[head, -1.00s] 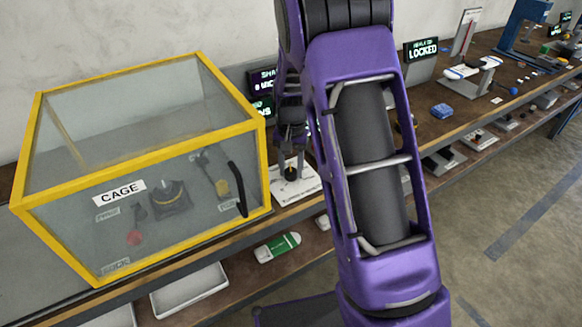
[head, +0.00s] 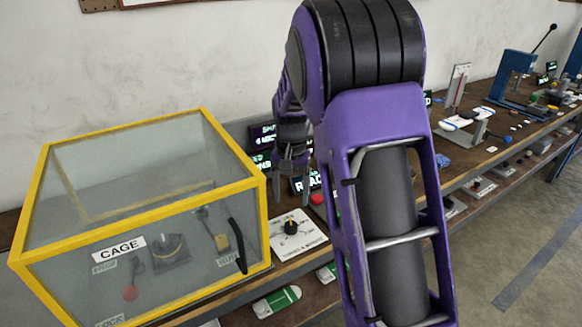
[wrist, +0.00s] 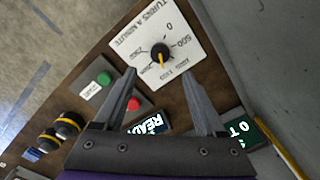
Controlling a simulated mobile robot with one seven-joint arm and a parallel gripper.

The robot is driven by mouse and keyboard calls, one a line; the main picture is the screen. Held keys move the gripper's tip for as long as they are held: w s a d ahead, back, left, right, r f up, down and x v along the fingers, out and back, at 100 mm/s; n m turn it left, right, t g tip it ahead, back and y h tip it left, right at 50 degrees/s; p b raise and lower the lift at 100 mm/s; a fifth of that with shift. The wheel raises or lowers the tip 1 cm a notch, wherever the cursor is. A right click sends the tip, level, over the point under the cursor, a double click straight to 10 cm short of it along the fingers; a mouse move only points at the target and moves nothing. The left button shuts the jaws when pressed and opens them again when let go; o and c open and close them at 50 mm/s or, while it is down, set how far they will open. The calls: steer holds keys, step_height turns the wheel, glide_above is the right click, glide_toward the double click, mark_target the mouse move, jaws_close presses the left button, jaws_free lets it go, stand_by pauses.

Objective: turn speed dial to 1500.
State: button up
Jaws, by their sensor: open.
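The speed dial (wrist: 159,54) is a black knob with a yellow mark on a white plate (wrist: 178,22) lettered "TURNS A MINUTE". The 0 and 500 marks read clearly; the other numbers are small and blurred, so I cannot tell the exact setting. In the head view the dial (head: 291,228) sits just right of the cage. My gripper (wrist: 158,62) is open and empty, its two grey fingers apart on either side of the dial's line of sight. In the head view my gripper (head: 291,170) hangs above the dial, clear of it.
A yellow-framed clear cage (head: 140,210) stands close on the left. A green button (wrist: 104,78) and a red button (wrist: 134,103) sit beside the dial plate. A screen (wrist: 150,125) reading "READY" stands behind. My arm hides part of the bench.

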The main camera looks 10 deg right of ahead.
step_height(320, 180, up, 8)
steer(key=shift+p, duration=0.3)
steer(key=shift+r, duration=0.1)
